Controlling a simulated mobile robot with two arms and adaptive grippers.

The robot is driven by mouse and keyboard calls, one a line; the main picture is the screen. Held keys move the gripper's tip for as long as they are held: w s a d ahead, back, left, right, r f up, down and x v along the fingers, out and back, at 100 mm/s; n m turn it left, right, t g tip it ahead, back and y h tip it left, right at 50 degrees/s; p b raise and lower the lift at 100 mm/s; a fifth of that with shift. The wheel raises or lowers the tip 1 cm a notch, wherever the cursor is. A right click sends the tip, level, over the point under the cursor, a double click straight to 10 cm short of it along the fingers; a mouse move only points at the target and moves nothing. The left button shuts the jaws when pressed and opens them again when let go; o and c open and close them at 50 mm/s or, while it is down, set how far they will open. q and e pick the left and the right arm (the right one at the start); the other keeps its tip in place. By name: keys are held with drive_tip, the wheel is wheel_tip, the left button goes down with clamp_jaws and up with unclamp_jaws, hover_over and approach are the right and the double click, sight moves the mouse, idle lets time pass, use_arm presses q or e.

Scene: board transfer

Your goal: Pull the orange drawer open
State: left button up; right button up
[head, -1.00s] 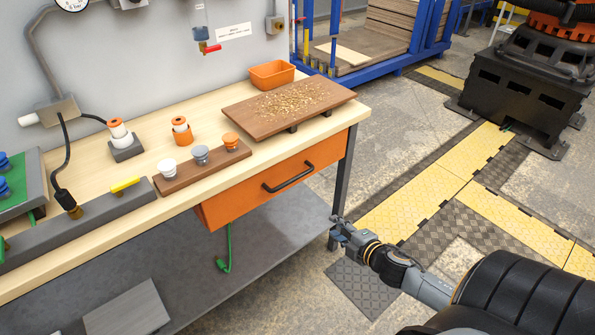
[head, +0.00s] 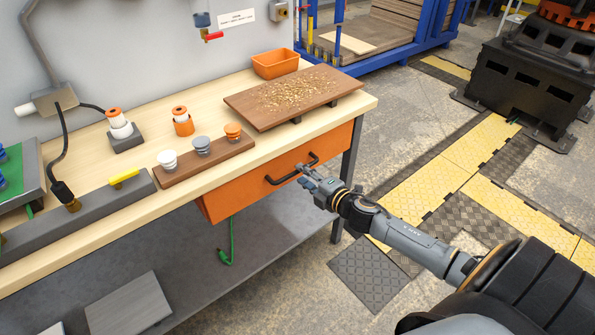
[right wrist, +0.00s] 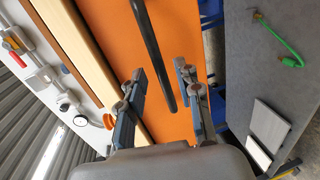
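The orange drawer (head: 240,193) sits under the front edge of the workbench and looks closed. Its black bar handle (head: 282,176) runs along the drawer front. The orange drawer front (right wrist: 185,25) fills the background there. I cannot tell whether a finger touches the bar. My left gripper is not in view.
The wooden bench top (head: 205,182) holds a brown board (head: 240,104) with chips on it, an orange bin (head: 276,64) and a rack of knobs (head: 190,168). A green cable (head: 230,242) hangs below the drawer. A bench leg (head: 348,175) stands right of the drawer.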

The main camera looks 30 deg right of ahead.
sight(297, 171)
drive_tip(key=shift+x, duration=1.8)
drive_tip(key=shift+c, duration=0.4)
clamp_jaws()
